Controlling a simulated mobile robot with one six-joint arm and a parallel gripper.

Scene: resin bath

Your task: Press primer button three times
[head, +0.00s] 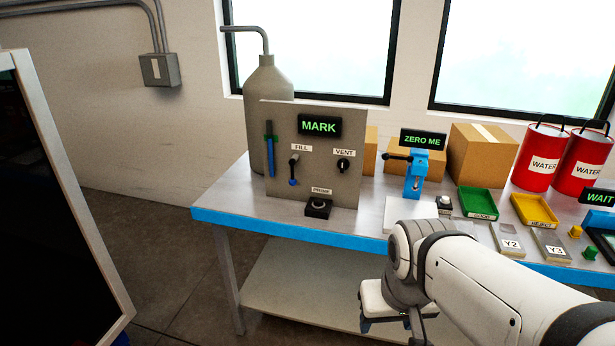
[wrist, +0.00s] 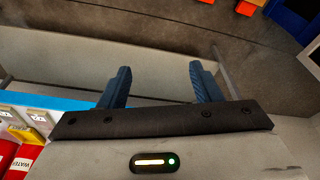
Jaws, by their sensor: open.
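The primer button (head: 318,207) is a small black box with a round dark top, at the foot of the grey panel (head: 338,185) on the bench in the head view. A small white label above it seems to read PRIME. My gripper (head: 392,326) hangs in front of the bench's front edge, below the bench top, to the right of the button and well apart from it. In the wrist view its two blue fingers (wrist: 160,85) are spread with nothing between them. The button does not show in the wrist view.
The panel carries a MARK display (head: 319,126), a FILL lever (head: 293,170) and a VENT knob (head: 343,165). A blue device (head: 415,176), green tray (head: 478,202), yellow tray (head: 534,209) and red WATER cans (head: 541,158) stand to the right. A lower shelf (head: 290,292) lies beneath.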

